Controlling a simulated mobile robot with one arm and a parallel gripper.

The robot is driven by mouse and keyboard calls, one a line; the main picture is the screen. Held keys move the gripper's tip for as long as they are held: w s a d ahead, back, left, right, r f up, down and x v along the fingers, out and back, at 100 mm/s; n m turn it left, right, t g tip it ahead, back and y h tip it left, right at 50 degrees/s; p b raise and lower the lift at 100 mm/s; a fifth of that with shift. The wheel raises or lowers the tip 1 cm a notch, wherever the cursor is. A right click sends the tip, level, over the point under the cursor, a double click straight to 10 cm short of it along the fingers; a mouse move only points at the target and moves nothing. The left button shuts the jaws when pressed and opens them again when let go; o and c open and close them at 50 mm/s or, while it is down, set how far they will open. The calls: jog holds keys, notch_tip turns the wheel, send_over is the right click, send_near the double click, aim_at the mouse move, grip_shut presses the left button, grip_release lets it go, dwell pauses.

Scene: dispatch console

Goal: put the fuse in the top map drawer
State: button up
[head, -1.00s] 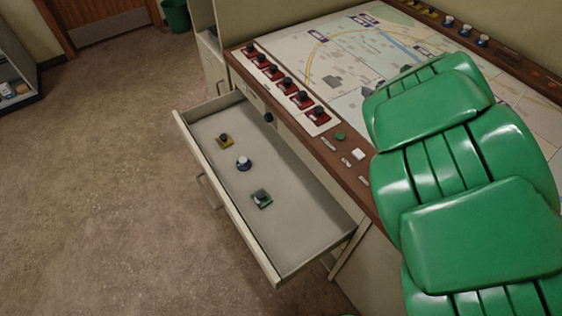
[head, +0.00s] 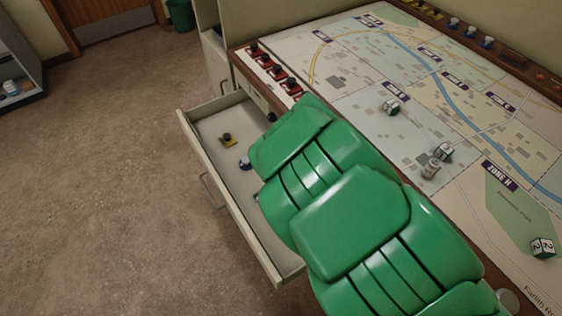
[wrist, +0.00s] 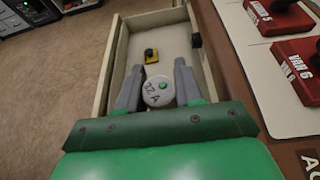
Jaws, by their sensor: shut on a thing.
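In the wrist view my gripper (wrist: 158,75) is shut on a white round-ended piece (wrist: 158,96), the fuse, with dark markings and a green dot on its face. It is held over the open drawer. The drawer (head: 226,181) is pulled out below the map table's edge, with a pale floor; it also shows in the wrist view (wrist: 112,60). My green arm covers the drawer's near right part and hides the gripper in the head view.
The map table (head: 470,110) holds several white numbered blocks and a small white cylinder (head: 431,169). Red switches (head: 274,73) line its left edge beside the drawer. A green bin (head: 180,14) stands at the back; floor to the left is clear.

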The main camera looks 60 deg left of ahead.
jog(key=shift+m+t, duration=0.6)
jog(key=shift+t, duration=0.2)
jog(key=shift+s+d+f, duration=0.4)
jog(key=shift+d+f, duration=1.2)
jog(key=shift+f, duration=2.25)
jog(key=shift+s+d+f, duration=0.35)
jog(key=shift+d+f, duration=1.3)
jog(key=shift+f, duration=2.15)
jog(key=shift+s+d+f, duration=0.4)
jog(key=shift+d+f, duration=1.2)
jog(key=shift+f, duration=2.25)
jog(key=shift+f, duration=0.15)
jog(key=o, duration=1.1)
jog(key=shift+c, duration=0.2)
jog(key=shift+v, duration=2.05)
